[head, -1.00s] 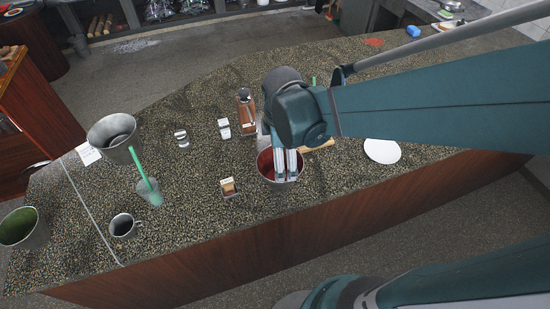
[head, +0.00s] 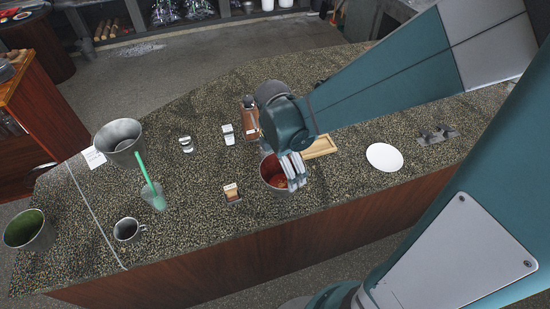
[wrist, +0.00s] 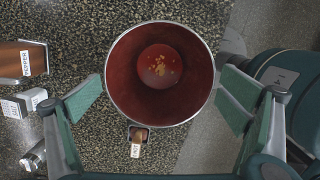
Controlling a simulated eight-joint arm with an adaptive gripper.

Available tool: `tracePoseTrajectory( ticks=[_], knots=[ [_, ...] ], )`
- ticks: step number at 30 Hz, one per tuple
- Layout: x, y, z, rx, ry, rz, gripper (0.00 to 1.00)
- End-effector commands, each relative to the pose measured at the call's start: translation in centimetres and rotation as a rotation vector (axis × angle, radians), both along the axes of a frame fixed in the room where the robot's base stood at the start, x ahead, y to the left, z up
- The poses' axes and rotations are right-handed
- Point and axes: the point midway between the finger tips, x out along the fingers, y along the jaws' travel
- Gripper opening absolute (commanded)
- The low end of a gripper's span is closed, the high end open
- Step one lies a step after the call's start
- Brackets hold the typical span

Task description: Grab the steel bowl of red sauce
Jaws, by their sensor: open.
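The steel bowl (head: 270,173) stands on the speckled counter near its front edge. In the wrist view the bowl (wrist: 124,76) shows from above with a thin steel rim and red inside. Red sauce (wrist: 160,66) with yellowish bits lies at its bottom. My gripper (head: 293,168) is over the bowl's right side in the head view and hides part of its rim. In the wrist view my gripper (wrist: 162,85) is open and empty, with one finger on each side of the bowl. I cannot tell the height of the fingertips above the rim.
A small labelled holder (wrist: 138,137) stands close to the bowl. A brown pepper box (wrist: 22,62) and a white box (head: 228,134) stand farther left. A wooden tray (head: 320,147) and a white plate (head: 383,157) lie right. A mug (head: 127,229) stands far left.

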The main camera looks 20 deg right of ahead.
Motion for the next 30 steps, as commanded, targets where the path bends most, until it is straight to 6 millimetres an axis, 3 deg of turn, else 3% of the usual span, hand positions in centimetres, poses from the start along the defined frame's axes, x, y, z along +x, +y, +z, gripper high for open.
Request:
tracePoseTrajectory(
  ticks=[18,30],
  knots=[
    [0.1,-0.3,-2.5,0.000,0.000,-0.001,0.97],
    [0.1,-0.3,-2.6,0.000,0.000,-0.001,0.97]
  ],
)
